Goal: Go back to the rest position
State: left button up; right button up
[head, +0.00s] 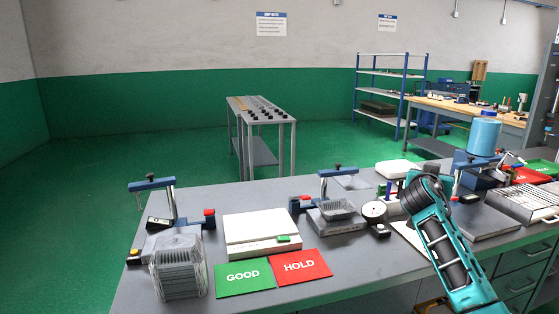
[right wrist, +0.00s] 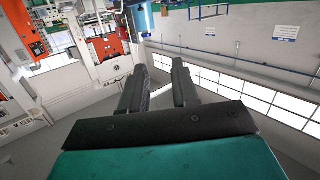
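My right arm (head: 445,240) comes in from the lower right of the head view and reaches up in front of the bench's right part. I cannot make out its fingertips there. In the right wrist view my right gripper (right wrist: 160,80) has its two dark fingers apart with nothing between them. My left gripper is in neither view. A foil tray (head: 338,207) sits on a grey block under a blue-armed press in the head view. A stack of trays (head: 178,268) stands at the bench's left front.
The grey bench (head: 350,265) also bears a white box (head: 260,233), a green GOOD card (head: 243,277), a red HOLD card (head: 301,266) and a round dial (head: 375,210). A blue-capped jar (head: 484,134) stands at the back right. The green floor behind is mostly clear around a narrow table (head: 258,105).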

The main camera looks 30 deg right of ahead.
jog(key=s+a+f+n+t+y, duration=0.1)
jog(key=a+f+n+t+y, duration=0.3)
jog(key=a+f+n, duration=0.6)
jog(key=s+a+f+n+t+y, duration=0.1)
jog(key=a+f+n+y, duration=0.45)
jog(key=a+f, duration=0.75)
jog(key=s+a+f+n+g+y, duration=0.2)
jog(key=s+a+f+n+y, duration=0.4)
jog(key=s+a+f, duration=0.6)
jog(key=s+a+m+y, duration=0.1)
jog(key=a+m, duration=0.5)
jog(key=a, duration=0.6)
jog(key=shift+s+a+r+t, duration=0.15)
jog(key=shift+s+r+t, duration=0.25)
jog(key=shift+s, duration=0.25)
jog(key=shift+m+y, duration=0.25)
jog(key=shift+m, duration=0.1)
